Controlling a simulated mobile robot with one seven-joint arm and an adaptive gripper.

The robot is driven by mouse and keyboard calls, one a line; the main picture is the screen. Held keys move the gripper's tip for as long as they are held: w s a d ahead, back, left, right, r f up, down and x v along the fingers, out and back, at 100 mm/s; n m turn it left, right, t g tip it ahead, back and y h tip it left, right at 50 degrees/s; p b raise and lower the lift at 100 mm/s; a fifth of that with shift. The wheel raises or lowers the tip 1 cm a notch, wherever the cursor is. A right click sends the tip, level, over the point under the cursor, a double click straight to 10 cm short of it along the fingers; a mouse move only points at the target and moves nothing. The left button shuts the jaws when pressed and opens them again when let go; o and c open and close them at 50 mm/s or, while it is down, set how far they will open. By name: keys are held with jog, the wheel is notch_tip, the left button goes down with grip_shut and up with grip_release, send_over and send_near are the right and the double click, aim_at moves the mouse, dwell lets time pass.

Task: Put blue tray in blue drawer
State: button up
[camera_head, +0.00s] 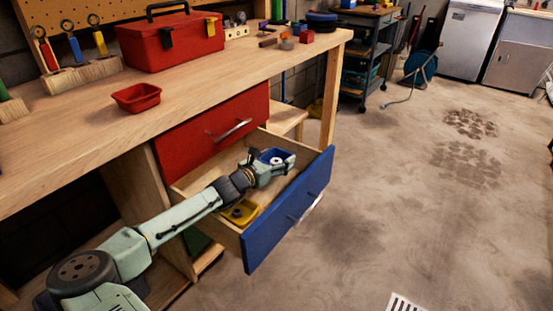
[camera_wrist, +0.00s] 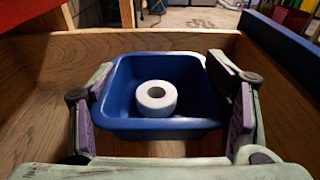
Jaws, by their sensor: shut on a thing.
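The blue tray (camera_head: 268,154) is over the open blue drawer (camera_head: 287,219), towards its back end in the head view. It looks level and holds a white roll (camera_wrist: 156,97). In the wrist view the tray (camera_wrist: 150,134) lies between the two fingers of my gripper (camera_wrist: 164,85), with wooden drawer walls around. My gripper (camera_head: 270,166) is shut on the tray. I cannot tell whether the tray's underside touches the drawer floor. The drawer is pulled well out, and its blue front has a metal handle.
A yellow tray (camera_head: 240,211) lies in the near part of the drawer. The red drawer (camera_head: 213,130) above is closed. A red tray (camera_head: 136,97) and a red toolbox (camera_head: 172,41) stand on the workbench (camera_head: 85,133).

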jog(key=shift+f, duration=0.25)
jog(key=o, duration=1.1)
jog(key=shift+r, duration=0.1)
